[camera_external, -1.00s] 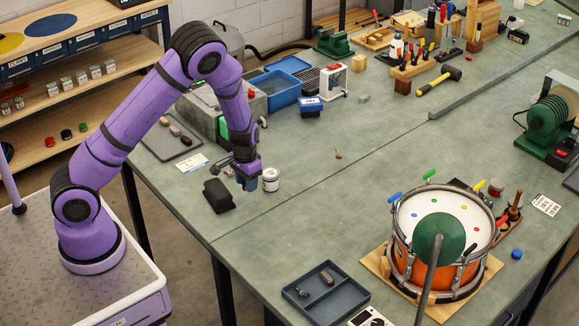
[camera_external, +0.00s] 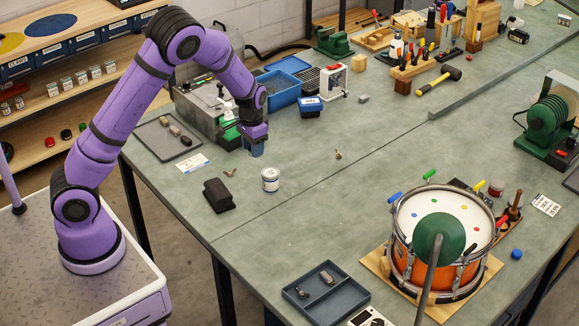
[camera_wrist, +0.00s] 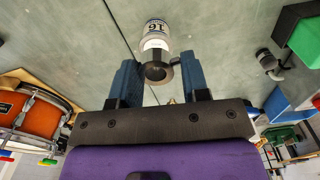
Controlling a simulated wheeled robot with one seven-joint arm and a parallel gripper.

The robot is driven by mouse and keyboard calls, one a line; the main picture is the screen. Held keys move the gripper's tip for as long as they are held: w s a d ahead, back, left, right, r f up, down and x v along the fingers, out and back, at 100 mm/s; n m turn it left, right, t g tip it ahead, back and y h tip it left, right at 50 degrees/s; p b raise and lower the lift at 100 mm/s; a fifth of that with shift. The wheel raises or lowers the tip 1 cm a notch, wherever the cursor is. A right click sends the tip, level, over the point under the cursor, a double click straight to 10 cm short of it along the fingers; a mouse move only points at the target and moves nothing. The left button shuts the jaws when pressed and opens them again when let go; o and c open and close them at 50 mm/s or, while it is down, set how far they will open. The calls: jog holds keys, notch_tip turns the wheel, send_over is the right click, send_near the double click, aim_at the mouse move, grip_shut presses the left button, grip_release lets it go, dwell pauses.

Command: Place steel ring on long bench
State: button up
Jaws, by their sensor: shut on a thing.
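The steel ring (camera_wrist: 157,72) shows in the wrist view as a dark grey ring between the two blue fingers of my gripper (camera_wrist: 158,78). My gripper is shut on it. In the external view my gripper (camera_external: 257,150) is above the left part of the long bench (camera_external: 310,190), left of its middle seam, and the ring cannot be made out there. The long bench has a worn grey-green top. Whether the ring touches the bench top cannot be told.
A white labelled can (camera_external: 270,180) stands close in front of my gripper. A grey and green machine (camera_external: 212,108) and blue bins (camera_external: 277,88) are behind.

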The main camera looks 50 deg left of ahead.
jog(key=w+a+m, duration=0.3)
jog(key=w+a, duration=0.5)
jog(key=w, duration=0.5)
jog(key=m, duration=0.3)
send_over(270, 140)
notch_tip(270, 140, down, 4)
notch_tip(270, 140, down, 11)
jog(key=shift+f, duration=0.1)
jog(key=shift+s+f, duration=0.1)
jog(key=o, duration=0.9)
